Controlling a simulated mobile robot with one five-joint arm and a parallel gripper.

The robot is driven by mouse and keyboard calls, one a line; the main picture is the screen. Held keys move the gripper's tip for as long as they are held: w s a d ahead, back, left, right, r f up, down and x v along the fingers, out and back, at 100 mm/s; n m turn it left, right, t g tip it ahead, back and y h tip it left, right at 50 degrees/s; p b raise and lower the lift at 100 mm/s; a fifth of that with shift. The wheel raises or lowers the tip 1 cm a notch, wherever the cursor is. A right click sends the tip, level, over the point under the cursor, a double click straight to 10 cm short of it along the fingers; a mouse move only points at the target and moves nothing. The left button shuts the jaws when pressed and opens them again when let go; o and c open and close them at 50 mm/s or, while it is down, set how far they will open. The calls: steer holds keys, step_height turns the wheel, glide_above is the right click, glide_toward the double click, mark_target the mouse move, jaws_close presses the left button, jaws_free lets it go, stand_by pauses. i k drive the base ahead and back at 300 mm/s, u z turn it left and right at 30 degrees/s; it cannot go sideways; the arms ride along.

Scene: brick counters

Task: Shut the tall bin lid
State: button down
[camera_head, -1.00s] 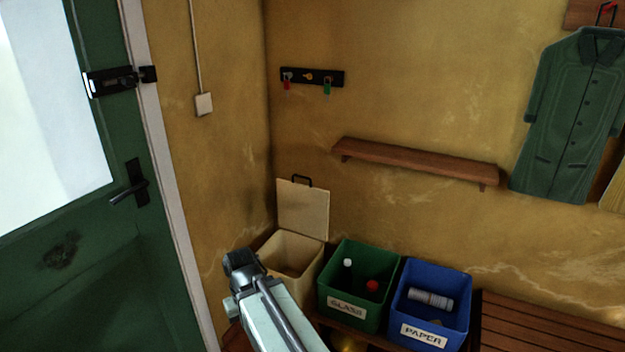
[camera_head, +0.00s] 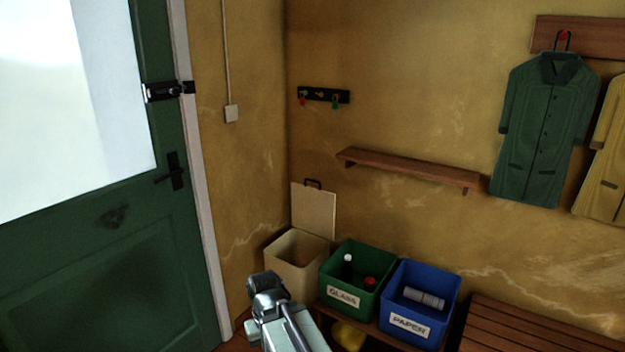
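The tall cream bin (camera_head: 290,268) stands in the corner, left of the green bin. Its lid (camera_head: 315,209) is open, standing upright at the bin's back near the wall, with a dark handle (camera_head: 313,183) on its top edge. My arm reaches up from the bottom of the view, in front of the cream bin. The end of my arm shows at its tip, but the fingers of my gripper cannot be made out. No contact with the lid shows.
A green GLASS bin (camera_head: 344,297) and a blue PAPER bin (camera_head: 410,325) stand to the right, holding items. A slatted wooden bench (camera_head: 520,325) is further right. A wall shelf (camera_head: 410,169) hangs above the bins. A green door (camera_head: 110,270) is at left.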

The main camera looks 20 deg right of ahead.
mark_target(314, 209)
steer(key=u, duration=0.5)
steer(key=i, duration=1)
steer(key=z, duration=0.05)
